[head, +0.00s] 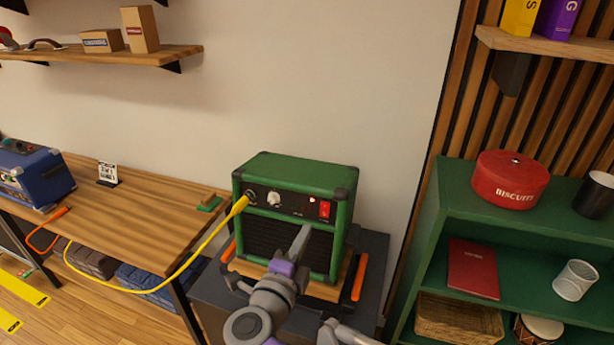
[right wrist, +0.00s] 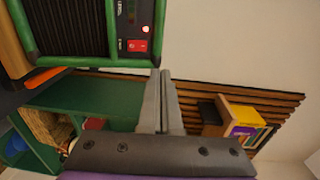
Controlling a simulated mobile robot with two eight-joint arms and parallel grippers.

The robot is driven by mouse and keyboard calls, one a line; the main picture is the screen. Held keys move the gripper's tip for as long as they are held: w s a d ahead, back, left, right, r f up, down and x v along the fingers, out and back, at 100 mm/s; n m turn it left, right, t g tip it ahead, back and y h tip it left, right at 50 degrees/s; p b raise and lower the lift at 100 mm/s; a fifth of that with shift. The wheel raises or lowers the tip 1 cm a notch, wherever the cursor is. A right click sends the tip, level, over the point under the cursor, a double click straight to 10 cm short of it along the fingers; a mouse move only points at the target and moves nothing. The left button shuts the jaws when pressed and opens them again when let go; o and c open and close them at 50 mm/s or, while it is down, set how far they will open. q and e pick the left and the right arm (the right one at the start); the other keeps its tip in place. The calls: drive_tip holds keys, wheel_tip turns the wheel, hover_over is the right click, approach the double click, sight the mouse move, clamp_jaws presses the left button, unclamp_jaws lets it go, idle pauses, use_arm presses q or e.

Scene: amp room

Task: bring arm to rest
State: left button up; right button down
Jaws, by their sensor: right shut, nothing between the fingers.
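My right gripper (head: 301,240) is in front of the green amp (head: 300,172), over the lower part of its front. In the right wrist view its two fingers (right wrist: 160,100) are together, with nothing between them. The amp's red switch (head: 324,209) and a lit red lamp show on its panel, and the switch also shows in the right wrist view (right wrist: 137,45). A yellow cable (head: 207,240) is plugged into the left of the panel. I cannot tell whether the fingers touch the amp. My left gripper is not clearly seen.
The amp stands on a dark stand (head: 371,270) with orange handles beside it. A wooden desk (head: 140,215) with a blue amp (head: 40,178) is at left. A green shelf (head: 425,240) at right holds a red biscuit tin (head: 510,180). Wall shelves hang above.

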wheel_tip(320, 180, up, 4)
drive_tip(key=d+n+t+y+p, duration=0.1)
drive_tip(key=n+t+y, duration=0.1)
drive_tip(key=n+y, duration=0.45)
drive_tip(key=s+d+f+n+g+h+p, duration=0.1)
drive_tip(key=s+d+f+n+g+p, duration=0.2)
drive_tip(key=s+d+f+n+g, duration=1)
drive_tip(key=s+d+f+n, duration=0.2)
drive_tip(key=s+d+f, duration=0.3)
drive_tip(key=s+f, duration=0.3)
drive_tip(key=shift+w+d, duration=0.1)
